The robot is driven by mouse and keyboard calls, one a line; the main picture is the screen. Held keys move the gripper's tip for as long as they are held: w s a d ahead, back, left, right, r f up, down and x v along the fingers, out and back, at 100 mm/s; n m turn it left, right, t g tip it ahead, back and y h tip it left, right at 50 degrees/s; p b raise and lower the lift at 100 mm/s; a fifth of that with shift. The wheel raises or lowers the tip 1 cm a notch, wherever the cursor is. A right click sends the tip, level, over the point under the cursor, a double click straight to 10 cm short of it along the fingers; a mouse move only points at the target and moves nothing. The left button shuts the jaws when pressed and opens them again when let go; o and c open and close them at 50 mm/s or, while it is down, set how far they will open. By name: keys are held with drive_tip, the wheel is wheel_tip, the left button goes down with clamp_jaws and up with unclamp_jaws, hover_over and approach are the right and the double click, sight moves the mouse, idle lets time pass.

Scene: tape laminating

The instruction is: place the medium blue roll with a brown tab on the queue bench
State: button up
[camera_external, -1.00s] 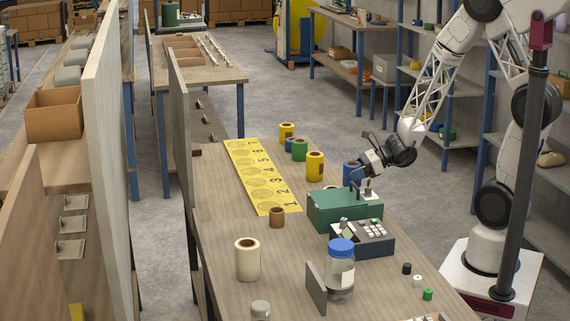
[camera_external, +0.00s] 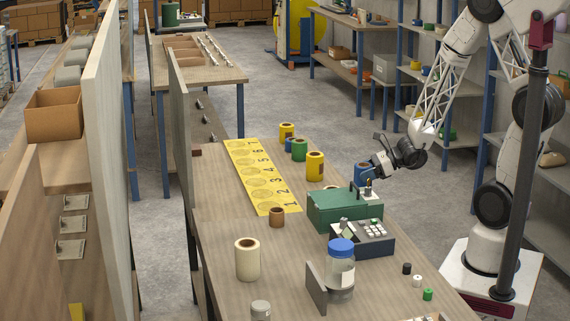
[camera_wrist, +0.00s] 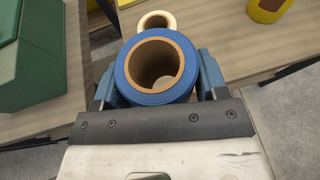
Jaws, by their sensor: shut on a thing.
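A blue roll with a brown core (camera_wrist: 125,80) sits between the two fingers of my gripper (camera_wrist: 157,82) in the wrist view, one finger on each side. In the external view the blue roll (camera_external: 361,173) is held up behind the green machine, at the end of my gripper (camera_external: 370,170). I cannot make out a brown tab on it. Another blue roll (camera_external: 290,144) stands partly hidden at the back of the wooden bench (camera_external: 215,215). A yellow numbered strip (camera_external: 262,178) lies along that bench.
Yellow rolls (camera_external: 315,167) and a green roll (camera_external: 299,150) stand right of the strip. The green machine (camera_external: 335,210), a keypad box (camera_external: 370,240), a blue-lidded jar (camera_external: 341,268), a cream roll (camera_external: 247,260) and a brown roll (camera_external: 277,217) stand nearer.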

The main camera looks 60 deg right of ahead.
drive_tip(key=w, duration=0.5)
drive_tip(key=w+f, duration=0.1)
drive_tip(key=w, duration=0.9)
drive_tip(key=shift+w+d+f, duration=0.2)
drive_tip(key=shift+w+d, duration=0.05)
drive_tip(key=shift+d, duration=0.05)
drive_tip(key=shift+f, duration=0.1)
drive_tip(key=shift+f, duration=1.7)
drive_tip(key=shift+f, duration=0.15)
drive_tip(key=o, duration=0.9)
drive_tip(key=shift+o, duration=0.2)
drive_tip(key=shift+r, duration=0.2)
drive_tip(key=shift+v, duration=0.85)
drive_tip(key=v, duration=1)
drive_tip(key=shift+s, duration=0.15)
